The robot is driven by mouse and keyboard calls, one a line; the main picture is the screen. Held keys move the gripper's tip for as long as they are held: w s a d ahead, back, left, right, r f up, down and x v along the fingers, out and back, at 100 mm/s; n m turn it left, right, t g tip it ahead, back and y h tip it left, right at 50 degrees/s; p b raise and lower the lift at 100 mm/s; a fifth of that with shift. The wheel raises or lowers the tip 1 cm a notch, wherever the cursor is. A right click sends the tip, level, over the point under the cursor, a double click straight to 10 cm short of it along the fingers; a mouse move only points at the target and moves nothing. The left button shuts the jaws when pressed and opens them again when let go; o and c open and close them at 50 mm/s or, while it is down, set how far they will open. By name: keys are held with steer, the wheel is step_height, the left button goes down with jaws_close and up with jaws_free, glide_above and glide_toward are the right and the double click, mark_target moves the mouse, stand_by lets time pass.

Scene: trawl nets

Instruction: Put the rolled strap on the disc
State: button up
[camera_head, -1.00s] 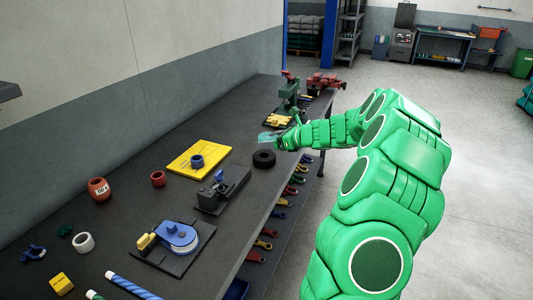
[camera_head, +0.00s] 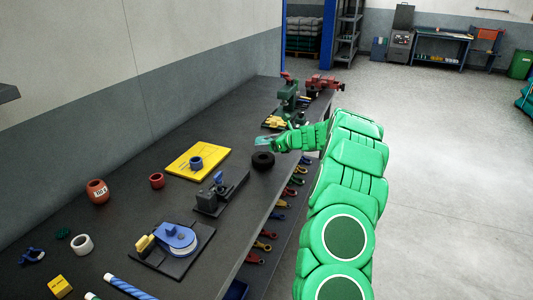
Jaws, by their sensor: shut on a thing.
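The rolled strap, a thick black ring-shaped roll (camera_head: 263,161), is near the front edge of the dark workbench. My gripper (camera_head: 264,145), with pale teal fingers, is shut on the roll at its far upper side. The fingertips are small in the view, and I cannot tell whether the roll is clear of the bench top. The likeliest disc is a round blue-topped piece with a pale side (camera_head: 182,240), on a black base plate nearer the camera. A yellow block sits on its left.
A dark clamp-like fixture (camera_head: 211,201) stands between the roll and the blue piece. A red ring (camera_head: 157,181), orange pot (camera_head: 97,191) and white ring (camera_head: 82,244) stand left. Vises (camera_head: 289,92) stand at the far end.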

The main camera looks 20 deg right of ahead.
mark_target(266, 158)
steer(key=shift+w+d+f, duration=0.15)
steer(key=shift+w+f, duration=0.45)
steer(key=shift+f, duration=0.15)
steer(key=shift+w+d+f, duration=0.15)
steer(key=shift+w+f, duration=0.45)
steer(key=shift+f, duration=1.55)
steer(key=shift+f, duration=0.1)
steer(key=o, duration=1.1)
